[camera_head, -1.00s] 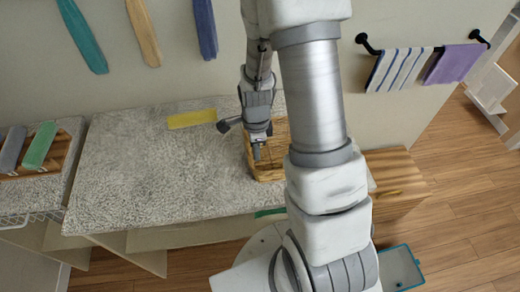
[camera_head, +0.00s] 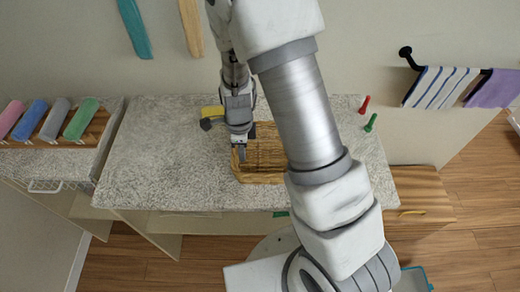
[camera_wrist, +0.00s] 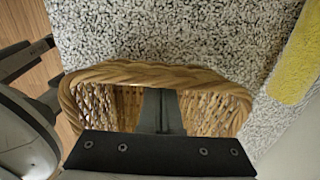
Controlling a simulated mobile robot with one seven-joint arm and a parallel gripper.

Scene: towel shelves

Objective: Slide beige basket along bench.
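The beige woven basket (camera_head: 262,165) stands on the grey speckled bench (camera_head: 165,160), partly hidden behind my arm in the head view. In the wrist view its rim (camera_wrist: 150,72) loops around my gripper's fingers, and its near side is hidden by the gripper body. My gripper (camera_head: 241,156) points down at the basket's left part. In the wrist view the gripper's fingers (camera_wrist: 161,108) look closed together inside the basket opening. I see no basket wall clearly held between them, and contact with the wall cannot be told.
Red (camera_head: 365,104) and green (camera_head: 370,122) pegs stand at the back right. Rolled towels (camera_head: 84,118) lie on a wooden rack at left. The bench's left part is clear.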

